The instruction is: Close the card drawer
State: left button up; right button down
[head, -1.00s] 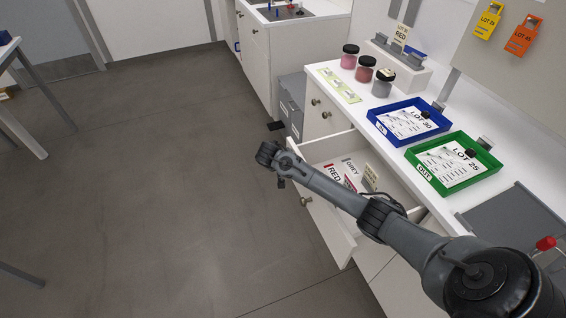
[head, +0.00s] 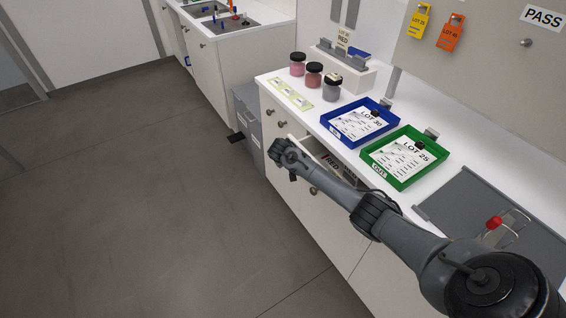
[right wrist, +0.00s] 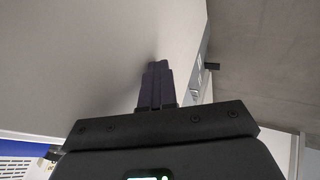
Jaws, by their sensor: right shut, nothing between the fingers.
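The card drawer (head: 318,205) is a white drawer in the bench front, with a round knob on its face. It stands open by a small gap, and part of its cards (head: 347,170) shows inside. My right arm crosses in front of it and hides much of it. My right gripper (head: 284,160) is at the drawer's front left, its fingers small and dark in the head view. In the right wrist view, the right gripper (right wrist: 155,85) is shut and empty beside a broad pale surface; I cannot tell whether it touches it. My left gripper is not in view.
On the bench top stand a blue tray (head: 328,127), a green tray (head: 374,166) and several jars (head: 314,75). A grey cabinet (head: 246,118) stands left of the bench. The floor (head: 130,200) left of the drawer is clear.

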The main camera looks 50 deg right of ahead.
jog(key=shift+s+d+p, duration=0.1)
jog(key=shift+s+d, duration=0.25)
jog(key=shift+d, duration=0.6)
jog(key=shift+s+d+p, duration=0.1)
jog(key=shift+s+d, duration=0.2)
jog(key=shift+d, duration=0.7)
jog(key=shift+s+d+p, duration=0.1)
jog(key=shift+s+d, duration=0.25)
jog(key=shift+d, duration=0.6)
jog(key=shift+a, duration=0.1)
